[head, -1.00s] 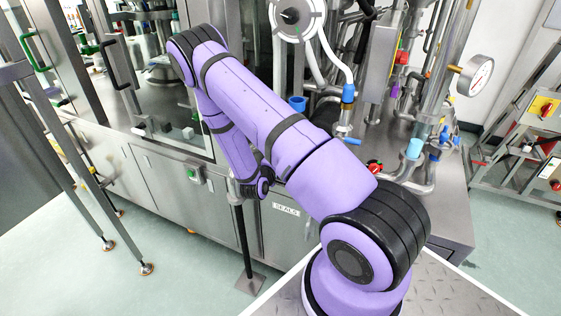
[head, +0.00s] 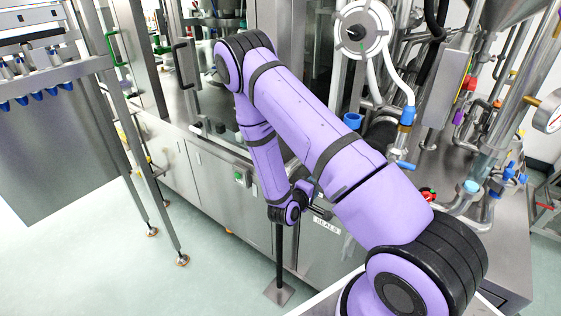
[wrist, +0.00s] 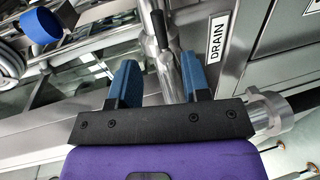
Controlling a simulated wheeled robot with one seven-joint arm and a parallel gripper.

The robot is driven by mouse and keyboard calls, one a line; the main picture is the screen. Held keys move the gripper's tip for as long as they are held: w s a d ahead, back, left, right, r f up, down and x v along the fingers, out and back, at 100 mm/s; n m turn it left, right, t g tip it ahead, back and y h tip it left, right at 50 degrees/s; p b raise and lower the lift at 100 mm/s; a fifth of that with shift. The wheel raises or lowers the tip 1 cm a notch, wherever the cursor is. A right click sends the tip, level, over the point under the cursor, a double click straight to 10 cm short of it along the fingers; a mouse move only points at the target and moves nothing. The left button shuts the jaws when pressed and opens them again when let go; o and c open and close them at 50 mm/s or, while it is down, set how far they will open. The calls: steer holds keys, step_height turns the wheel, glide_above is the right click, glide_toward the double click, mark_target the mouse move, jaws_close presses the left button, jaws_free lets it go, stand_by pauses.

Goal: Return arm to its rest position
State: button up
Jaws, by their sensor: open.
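My purple arm (head: 350,170) is bent at a raised elbow, and its forearm hangs down in front of the steel machine. In the wrist view my gripper (wrist: 161,78) has two blue fingers set apart with a gap between them. Nothing is held in it. A steel pipe and a dark handle show beyond and between the fingers, close to a panel with a DRAIN label (wrist: 217,38). In the head view the fingers are mostly hidden behind the wrist and upper arm.
The steel cabinet (head: 212,185) stands right behind the wrist. Pipes with a blue cup (head: 353,121) and a round white flange (head: 361,30) are to the right. A metal frame with a rack of blue-tipped nozzles (head: 45,75) stands left. Open floor (head: 110,270) lies lower left.

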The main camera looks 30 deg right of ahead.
steer(key=s+a+r+m+g+y, duration=0.1)
steer(key=s+r+m+g, duration=0.25)
steer(key=r, duration=0.95)
steer(key=s+r+m+g+y, duration=0.1)
steer(key=s+r+m+g, duration=0.3)
steer(key=r, duration=0.8)
steer(key=s+a+r+n+t+y, duration=0.3)
steer(key=s+a+r+t+y, duration=0.3)
steer(key=s+a+r+y, duration=0.6)
steer(key=s+a+r, duration=0.3)
steer(key=s+r, duration=0.1)
steer(key=r, duration=0.2)
steer(key=shift+a+r+t+y, duration=0.15)
steer(key=shift+r+t+y, duration=0.15)
steer(key=shift+r+t, duration=0.1)
